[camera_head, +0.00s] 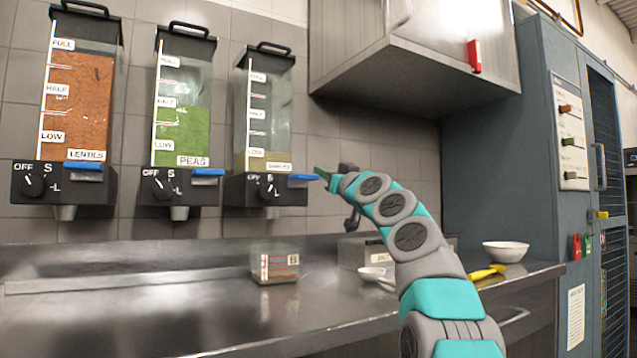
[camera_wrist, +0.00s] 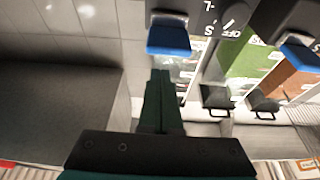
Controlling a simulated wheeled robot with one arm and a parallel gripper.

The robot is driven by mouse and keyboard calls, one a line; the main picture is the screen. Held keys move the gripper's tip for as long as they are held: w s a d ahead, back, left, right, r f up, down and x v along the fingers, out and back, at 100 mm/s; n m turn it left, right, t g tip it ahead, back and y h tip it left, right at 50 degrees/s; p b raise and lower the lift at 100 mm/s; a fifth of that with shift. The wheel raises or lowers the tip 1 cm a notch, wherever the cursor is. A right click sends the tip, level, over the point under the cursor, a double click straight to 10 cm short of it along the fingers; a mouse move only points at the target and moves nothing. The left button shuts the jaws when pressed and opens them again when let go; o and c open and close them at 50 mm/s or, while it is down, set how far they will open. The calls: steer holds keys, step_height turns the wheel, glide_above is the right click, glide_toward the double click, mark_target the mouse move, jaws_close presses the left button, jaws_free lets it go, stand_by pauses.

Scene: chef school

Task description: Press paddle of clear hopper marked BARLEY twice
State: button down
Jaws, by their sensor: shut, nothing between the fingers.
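The third clear hopper (camera_head: 263,110) hangs on the tiled wall, right of the other two, with a low layer of tan grain. Its small label is too blurred to read surely. Its blue paddle (camera_head: 303,177) sticks out at the right of the black base, beside a dial. My gripper (camera_head: 322,172) is shut and empty, its tips just right of this paddle. In the wrist view, a blue paddle (camera_wrist: 169,38) lies just beyond the closed fingertips (camera_wrist: 161,74). I cannot tell whether they touch. A clear container marked B (camera_head: 275,265) stands on the counter roughly below this hopper.
The LENTILS hopper (camera_head: 78,100) and the PEAS hopper (camera_head: 182,120) hang to the left. The steel counter (camera_head: 170,295) holds a box (camera_head: 355,252), a white bowl (camera_head: 506,251) and a yellow-handled utensil (camera_head: 485,272). A wall cabinet (camera_head: 415,55) hangs above right.

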steer(key=b+v, duration=0.5)
steer(key=v, duration=0.2)
steer(key=shift+s, duration=0.1)
stand_by(2.5)
